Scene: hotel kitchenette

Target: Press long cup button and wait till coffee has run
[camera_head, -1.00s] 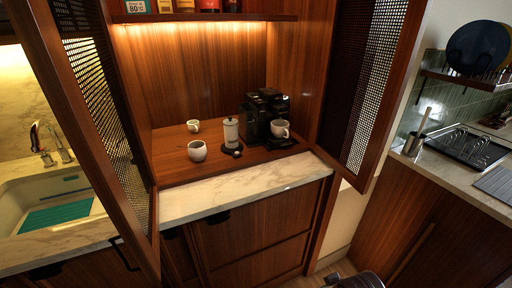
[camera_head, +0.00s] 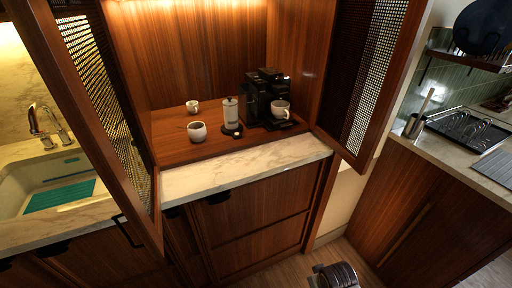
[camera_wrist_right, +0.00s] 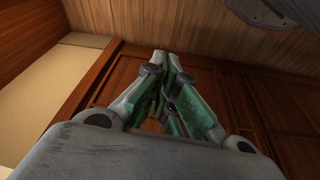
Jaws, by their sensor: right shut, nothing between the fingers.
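A black coffee machine (camera_head: 262,95) stands in the wooden niche, toward its right side. A white cup (camera_head: 280,108) sits at the machine's front, by its drip tray. The long cup button is too small to make out. My right gripper (camera_wrist_right: 168,88) shows in the right wrist view, shut and empty, with wooden cabinet fronts behind it. It is not touching the machine. In the head view only a grey part of my right arm shows at the bottom edge. My left gripper is in no view.
A white bowl-like cup (camera_head: 197,132), a small cup (camera_head: 192,106) and a white canister (camera_head: 230,114) stand left of the machine. Open perforated doors flank the niche at left (camera_head: 100,100) and right (camera_head: 362,80). A marble ledge (camera_head: 245,172) in front is clear.

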